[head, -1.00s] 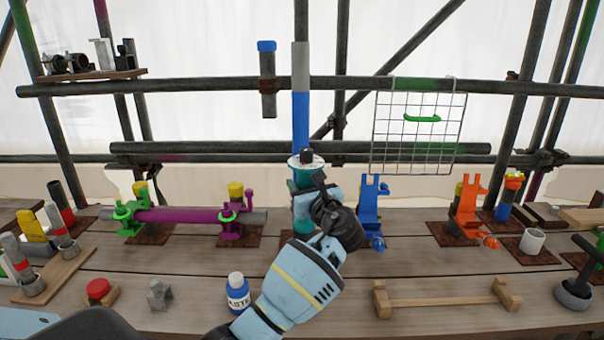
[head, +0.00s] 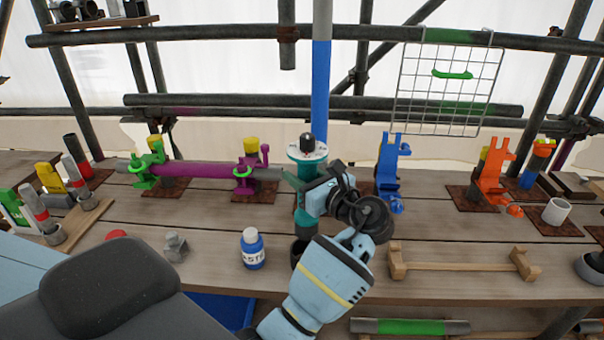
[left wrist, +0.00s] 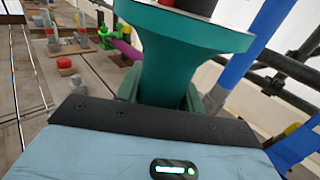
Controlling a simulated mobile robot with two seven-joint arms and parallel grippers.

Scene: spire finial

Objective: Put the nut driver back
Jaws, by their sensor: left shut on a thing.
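A teal tool with a flared top, a pale disc and a black knob (head: 307,150), which I take to be the nut driver, stands about upright in the head view. My left gripper (head: 308,196) is shut around its teal body. The left wrist view shows the teal body (left wrist: 175,70) close up between the jaws. A dark round part (head: 300,250) shows below it; I cannot tell whether it belongs to the tool or stands on the bench. The gripper partly hides the lower body. My right gripper is not in view.
A purple clamped pipe (head: 200,169) lies to the left, with a blue paste bottle (head: 252,250) in front. A blue bracket (head: 389,170) and an orange bracket (head: 493,175) stand right. A wooden rack (head: 462,263) lies front right. Bare bench (head: 440,225) lies between them.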

